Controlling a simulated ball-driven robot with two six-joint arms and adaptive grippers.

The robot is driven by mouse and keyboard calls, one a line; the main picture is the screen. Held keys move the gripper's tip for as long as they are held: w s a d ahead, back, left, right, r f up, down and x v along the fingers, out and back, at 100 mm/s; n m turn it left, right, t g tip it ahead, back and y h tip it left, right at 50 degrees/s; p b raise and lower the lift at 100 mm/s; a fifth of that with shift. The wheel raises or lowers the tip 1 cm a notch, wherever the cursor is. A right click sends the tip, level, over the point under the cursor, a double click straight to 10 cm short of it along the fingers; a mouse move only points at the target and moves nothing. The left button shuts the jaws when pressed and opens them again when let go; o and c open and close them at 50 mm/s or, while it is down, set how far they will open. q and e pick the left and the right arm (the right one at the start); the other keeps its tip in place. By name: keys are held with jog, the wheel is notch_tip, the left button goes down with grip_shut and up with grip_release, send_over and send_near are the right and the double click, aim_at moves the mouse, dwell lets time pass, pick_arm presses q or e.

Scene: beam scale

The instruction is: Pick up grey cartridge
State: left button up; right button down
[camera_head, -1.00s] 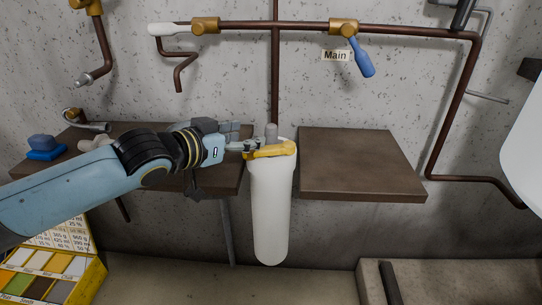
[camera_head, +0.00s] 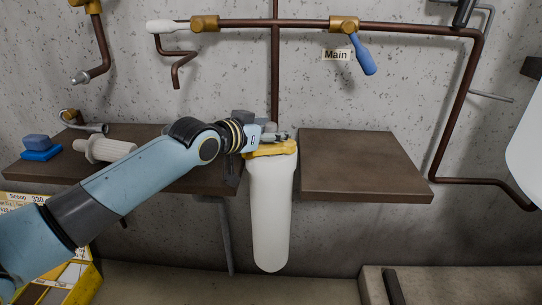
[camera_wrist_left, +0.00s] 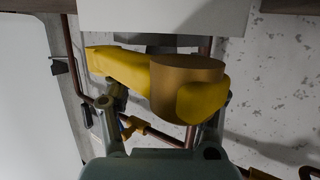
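A long pale grey-white cylinder (camera_head: 270,215) with a yellow top piece (camera_head: 284,147) hangs between two brown shelves. A pale ribbed cylinder (camera_head: 108,150) lies on the left shelf. I cannot tell which is the grey cartridge. My left gripper (camera_head: 275,137) is at the yellow top, clear of the ribbed cylinder. In the left wrist view its fingers (camera_wrist_left: 163,125) are spread on either side of the yellow piece (camera_wrist_left: 120,67) and its tan round stub (camera_wrist_left: 187,85). The fingertips are partly hidden, and contact is unclear. My right gripper is not in view.
The left shelf (camera_head: 205,183) also holds a blue block (camera_head: 40,153). The right shelf (camera_head: 360,165) is bare. A copper pipe (camera_head: 275,75) runs down behind the cylinder. A blue-handled valve (camera_head: 362,55) sits above, and a yellow box (camera_head: 85,285) is lower left.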

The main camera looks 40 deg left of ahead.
pick_arm(q)
grip_shut()
jog(key=shift+r, duration=0.1)
dwell(0.4)
notch_tip(320, 180, up, 18)
jog(key=p, duration=0.3)
dwell(0.4)
jog(key=shift+p, duration=0.65)
